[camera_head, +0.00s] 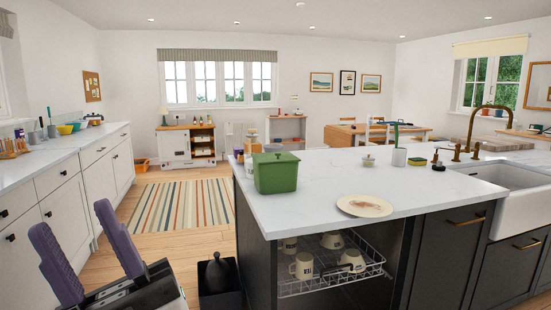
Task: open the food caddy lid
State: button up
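A green food caddy (275,177) stands upright on the near left corner of the white-topped kitchen island. Its green lid (276,157) is down on top, with a small knob or handle in the middle. My gripper (72,220) is at the lower left, in front of the left cabinets and well apart from the caddy. Its two purple fingers point up and are spread wide, with nothing between them.
The island worktop (315,200) holds a plate (365,206) right of the caddy. A wire rack (330,273) with several mugs is in the island's open bay. A black bin (219,285) stands on the floor beside the island. Floor and a striped rug (180,205) lie clear between counters.

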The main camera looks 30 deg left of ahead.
aim_at(261, 158)
jog(key=i+j+u, duration=0.25)
jog(key=i+j, duration=0.3)
jog(key=j, duration=0.5)
jog(key=i+j+u, duration=0.25)
jog(key=i+j, duration=0.4)
jog(key=j, duration=0.25)
jog(key=i+j+u, duration=0.25)
jog(key=i+j, duration=0.45)
jog(key=i+l, duration=0.35)
jog(key=i, duration=0.1)
